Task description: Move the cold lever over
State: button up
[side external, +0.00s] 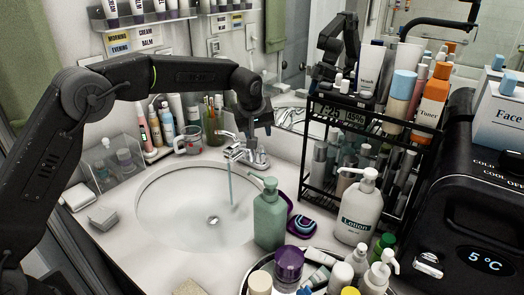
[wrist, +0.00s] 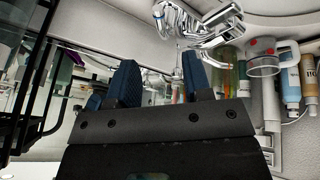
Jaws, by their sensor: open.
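The chrome faucet (side external: 243,152) stands at the back rim of the sink, with water running from its spout. It also shows at the top of the wrist view (wrist: 198,22). The cold lever (side external: 260,156) appears to be the handle on the faucet's right side in the side view, partly hard to make out against the chrome. My gripper (side external: 258,130) hangs just above and behind the faucet, near that handle. In the wrist view its two blue-padded fingers (wrist: 162,78) are apart with nothing held between them. I cannot tell whether it touches the lever.
A clear mug (side external: 188,142) and several tubes stand left of the faucet. A green pump bottle (side external: 269,216) stands at the sink's right front. A black rack (side external: 322,150) of bottles and a lotion bottle (side external: 358,212) crowd the right. The sink bowl (side external: 165,215) is open.

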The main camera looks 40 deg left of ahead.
aim_at(262, 151)
jog(key=x, duration=1)
grip_shut()
